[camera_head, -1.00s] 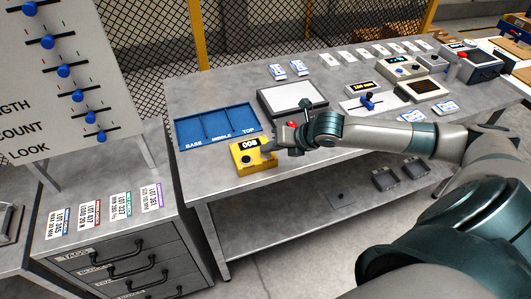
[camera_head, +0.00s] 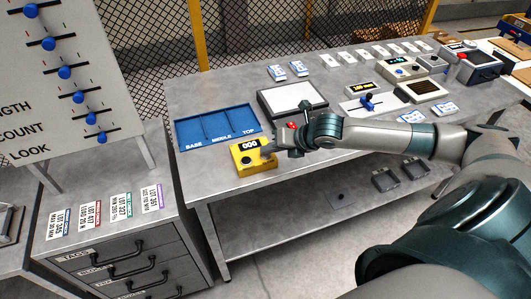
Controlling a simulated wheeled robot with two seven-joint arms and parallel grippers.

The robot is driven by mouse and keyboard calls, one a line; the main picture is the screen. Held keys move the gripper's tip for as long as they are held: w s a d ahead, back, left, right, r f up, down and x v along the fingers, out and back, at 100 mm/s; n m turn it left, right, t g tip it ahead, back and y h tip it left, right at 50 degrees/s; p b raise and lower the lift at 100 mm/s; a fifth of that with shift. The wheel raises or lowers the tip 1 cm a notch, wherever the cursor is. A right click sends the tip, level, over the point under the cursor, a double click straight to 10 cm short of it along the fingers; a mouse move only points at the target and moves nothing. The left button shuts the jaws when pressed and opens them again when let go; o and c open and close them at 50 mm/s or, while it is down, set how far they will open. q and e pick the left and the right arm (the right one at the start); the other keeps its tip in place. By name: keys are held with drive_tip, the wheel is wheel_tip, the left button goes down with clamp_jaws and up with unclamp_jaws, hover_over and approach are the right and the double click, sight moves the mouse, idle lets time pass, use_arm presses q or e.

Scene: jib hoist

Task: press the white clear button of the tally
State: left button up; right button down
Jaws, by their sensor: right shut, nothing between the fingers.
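My right gripper (camera_head: 271,150) comes in from the right. It is shut and empty, with its tips at the right side of the tally's top. The white clear button cannot be made out; the fingers cover that part of the tally. Whether the tips touch it, I cannot tell. My left gripper is not in view.
A blue tray (camera_head: 217,141) marked BASE, MIDDLE, TOP lies behind and left of the tally. A dark-framed white panel (camera_head: 292,97) lies behind my right gripper. A drawer cabinet (camera_head: 115,222) with labelled tags stands at the left. Several devices and cards fill the bench's far right.

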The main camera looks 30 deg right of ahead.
drive_tip(key=shift+r+p, duration=0.55)
drive_tip(key=shift+r, duration=0.15)
drive_tip(key=shift+r+p, duration=2.4)
drive_tip(key=shift+r, duration=0.1)
